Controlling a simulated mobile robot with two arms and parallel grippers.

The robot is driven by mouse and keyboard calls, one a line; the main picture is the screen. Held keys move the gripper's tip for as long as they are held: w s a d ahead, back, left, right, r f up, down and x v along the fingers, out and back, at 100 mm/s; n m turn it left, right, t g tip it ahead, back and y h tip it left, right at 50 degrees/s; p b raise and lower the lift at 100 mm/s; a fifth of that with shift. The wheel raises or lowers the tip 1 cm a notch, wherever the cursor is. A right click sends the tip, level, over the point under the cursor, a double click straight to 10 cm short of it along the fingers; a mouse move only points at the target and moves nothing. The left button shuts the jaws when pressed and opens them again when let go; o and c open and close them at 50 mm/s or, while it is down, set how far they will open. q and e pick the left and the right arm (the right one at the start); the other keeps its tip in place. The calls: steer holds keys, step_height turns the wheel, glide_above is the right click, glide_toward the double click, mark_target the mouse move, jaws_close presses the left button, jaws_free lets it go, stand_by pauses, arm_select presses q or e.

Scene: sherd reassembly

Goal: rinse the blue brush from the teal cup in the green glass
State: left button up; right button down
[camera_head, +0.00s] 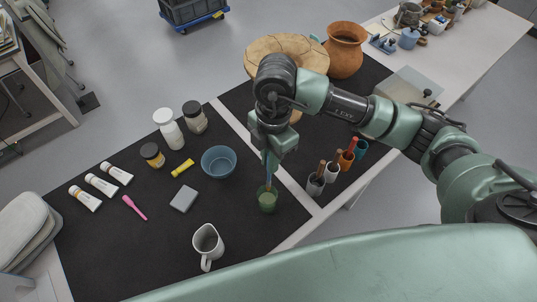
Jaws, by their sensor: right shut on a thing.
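My right gripper (272,154) points down over the green glass (267,203) and is shut on the blue brush (268,176). The brush hangs close to upright, with its lower end at the mouth of the glass. How deep the tip is inside is hard to tell. The teal cup (362,148) stands at the far end of a row of cups on the right, partly hidden by the orange cup and its brush. No brush shows in it. My left gripper is not in view.
Cups with brushes (316,183) stand right of the glass. A white pitcher (207,243), a blue bowl (219,161) and a grey block (184,199) are to its left. Jars, paint tubes (102,184) and a terracotta pot (345,50) stand farther off.

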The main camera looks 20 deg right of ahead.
step_height(320, 180, down, 11)
steer(key=b, duration=0.7)
steer(key=shift+w, duration=0.25)
steer(key=shift+a+r, duration=0.1)
stand_by(0.4)
